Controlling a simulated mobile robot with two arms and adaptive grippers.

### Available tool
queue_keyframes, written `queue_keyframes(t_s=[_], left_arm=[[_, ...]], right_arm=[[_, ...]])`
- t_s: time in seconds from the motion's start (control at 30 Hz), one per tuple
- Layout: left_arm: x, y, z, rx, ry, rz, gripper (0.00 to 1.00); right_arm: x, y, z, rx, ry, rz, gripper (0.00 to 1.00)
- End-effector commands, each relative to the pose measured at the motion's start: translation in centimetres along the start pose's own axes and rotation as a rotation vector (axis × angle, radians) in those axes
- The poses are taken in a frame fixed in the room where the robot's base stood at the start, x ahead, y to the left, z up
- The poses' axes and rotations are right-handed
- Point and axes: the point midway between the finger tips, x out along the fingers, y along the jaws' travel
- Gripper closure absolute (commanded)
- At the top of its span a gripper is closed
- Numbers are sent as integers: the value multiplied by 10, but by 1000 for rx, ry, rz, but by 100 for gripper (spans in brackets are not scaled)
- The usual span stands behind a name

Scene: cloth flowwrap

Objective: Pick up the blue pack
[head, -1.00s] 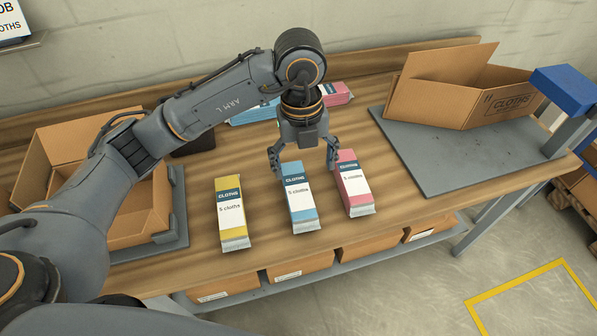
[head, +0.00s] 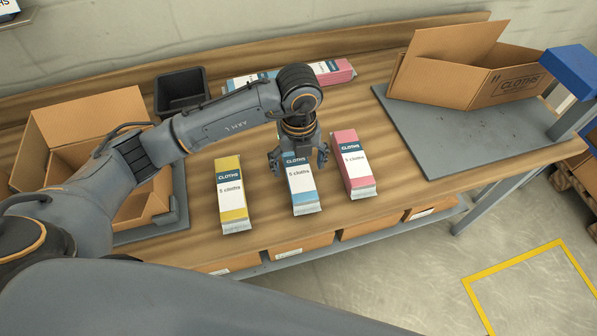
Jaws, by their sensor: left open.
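The blue pack (head: 303,189) lies on the wooden table, between a yellow pack (head: 231,196) on its left and a pink pack (head: 353,165) on its right. My left gripper (head: 298,170) is open and low over the far part of the blue pack, one finger on each side of it. The gripper body hides the pack's far end. I cannot tell whether the fingers touch the pack. My right gripper is not in view.
More blue and pink packs (head: 335,72) lie at the back behind my left arm. A black bin (head: 181,92) stands at the back left. An open cardboard box (head: 75,127) is at the left, and another box (head: 468,80) stands on a grey mat (head: 440,145) at the right.

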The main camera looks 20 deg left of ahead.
Motion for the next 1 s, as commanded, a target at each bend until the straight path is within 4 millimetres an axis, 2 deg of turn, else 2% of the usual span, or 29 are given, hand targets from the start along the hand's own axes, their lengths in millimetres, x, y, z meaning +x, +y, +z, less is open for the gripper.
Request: queue_keyframes(t_s=[0.1,0.2,0.43,0.47,0.73,1.0], left_arm=[[17,1,-1,-1,3,2,17],[24,1,0,0,0,1,17],[26,0,0,1,-1,-1,17],[26,0,0,1,-1,-1,19],[26,0,0,1,0,-1,74],[25,0,0,1,0,-1,76]], right_arm=[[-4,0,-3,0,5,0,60],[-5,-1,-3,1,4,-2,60],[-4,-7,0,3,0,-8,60],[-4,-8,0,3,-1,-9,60],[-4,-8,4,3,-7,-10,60],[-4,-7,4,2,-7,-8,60]])
